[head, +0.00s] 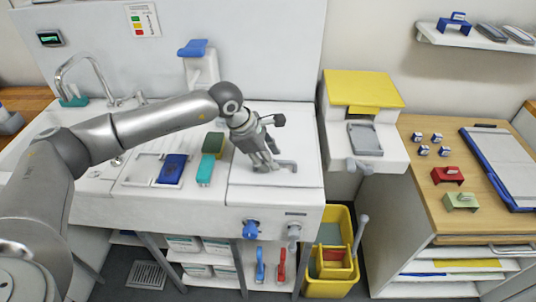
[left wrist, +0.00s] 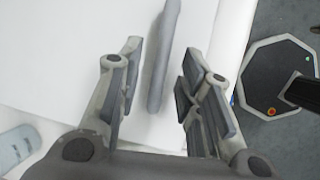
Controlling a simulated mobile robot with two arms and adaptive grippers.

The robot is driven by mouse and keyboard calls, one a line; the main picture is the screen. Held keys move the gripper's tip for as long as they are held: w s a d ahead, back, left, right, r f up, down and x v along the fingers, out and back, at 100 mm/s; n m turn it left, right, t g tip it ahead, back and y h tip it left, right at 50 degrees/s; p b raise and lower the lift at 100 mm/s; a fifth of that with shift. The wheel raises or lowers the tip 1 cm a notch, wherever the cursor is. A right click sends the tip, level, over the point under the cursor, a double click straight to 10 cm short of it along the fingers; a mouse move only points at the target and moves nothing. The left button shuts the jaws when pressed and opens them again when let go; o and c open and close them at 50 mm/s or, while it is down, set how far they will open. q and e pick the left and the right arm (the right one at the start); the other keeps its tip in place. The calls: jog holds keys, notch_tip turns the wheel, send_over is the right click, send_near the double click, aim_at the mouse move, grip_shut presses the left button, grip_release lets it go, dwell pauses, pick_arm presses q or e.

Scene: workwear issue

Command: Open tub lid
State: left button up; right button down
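The tub lid (head: 245,177) is a flat white panel at the right end of the white counter, and it looks shut. A grey bar handle (head: 288,165) stands on it. My left gripper (head: 266,164) is over the lid, pointing down at the handle. In the left wrist view, its fingers (left wrist: 160,84) are spread apart. The grey handle (left wrist: 167,50) runs between them with a gap on both sides, and I see no contact. The white lid surface also fills much of that view. My right gripper shows in neither view.
A teal-and-green brush (head: 206,168) and a blue item on a white tray (head: 140,168) lie left of the lid. A blue knob (head: 251,229) and a grey one (head: 293,232) project from the front. A yellow mop bucket (head: 335,285) stands on the floor at right.

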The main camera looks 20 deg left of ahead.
pick_arm(q)
grip_shut()
jog(key=shift+r, duration=0.1)
dwell(0.3)
